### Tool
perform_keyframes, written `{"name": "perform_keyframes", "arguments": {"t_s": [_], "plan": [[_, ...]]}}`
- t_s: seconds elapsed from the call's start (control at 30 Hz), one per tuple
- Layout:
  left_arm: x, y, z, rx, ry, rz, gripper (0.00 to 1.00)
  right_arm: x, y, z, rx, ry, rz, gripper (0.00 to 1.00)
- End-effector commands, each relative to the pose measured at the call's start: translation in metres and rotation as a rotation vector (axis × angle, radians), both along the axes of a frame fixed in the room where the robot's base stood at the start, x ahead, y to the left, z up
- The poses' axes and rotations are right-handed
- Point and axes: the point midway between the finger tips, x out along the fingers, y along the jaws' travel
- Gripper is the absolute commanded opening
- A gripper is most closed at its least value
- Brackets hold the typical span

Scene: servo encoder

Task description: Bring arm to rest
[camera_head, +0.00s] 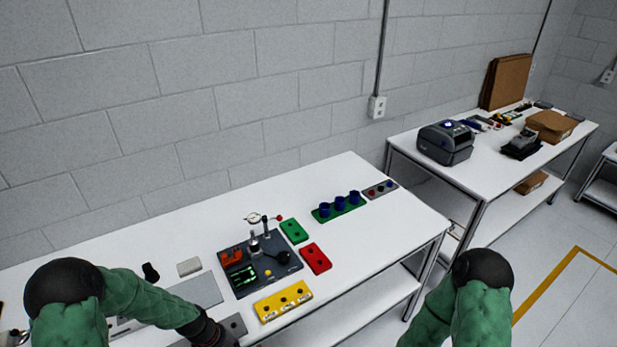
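My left arm (150,301) comes in at the lower left, with its green forearm reaching right over the front of the white workbench. Its dark wrist (208,329) is at the bottom edge of the picture, and the gripper beyond it is cut off. My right arm (470,305) stands at the lower right, off the bench's right end, with a black joint on top and green links running down out of the picture. Its gripper is out of view. Whether either gripper holds anything cannot be seen.
The white workbench (375,230) bears a dark fixture plate (273,284) with a dial gauge, a yellow block (283,301), a red block (316,259), a green block (294,231) and a green tray with blue cups (325,217). A second table (490,165) holds a printer (445,142).

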Motion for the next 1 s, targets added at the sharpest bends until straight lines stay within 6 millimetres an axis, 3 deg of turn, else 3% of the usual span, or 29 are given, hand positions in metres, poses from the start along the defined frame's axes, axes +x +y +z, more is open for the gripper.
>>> {"name": "perform_keyframes", "arguments": {"t_s": [0.03,0.1,0.3,0.4,0.6,1.0], "plan": [[-0.013,-0.018,-0.035,-0.015,0.012,0.004,0.32,0.000,0.000,-0.024,0.000,0.001,0.000,0.40],[-0.026,-0.038,-0.064,-0.027,0.017,0.026,0.32,0.000,0.000,-0.041,0.000,0.001,0.000,0.40],[-0.072,-0.085,-0.136,-0.049,0.035,0.087,0.32,-0.001,0.000,-0.087,0.000,0.001,0.000,0.40],[-0.093,-0.101,-0.162,-0.051,0.043,0.115,0.32,-0.001,0.000,-0.105,0.000,0.001,0.000,0.40],[-0.120,-0.116,-0.187,-0.047,0.051,0.150,0.32,-0.001,0.000,-0.124,0.000,0.001,0.000,0.40],[-0.125,-0.118,-0.188,-0.045,0.050,0.159,0.32,0.000,0.000,-0.124,0.000,0.000,0.000,0.40]]}}
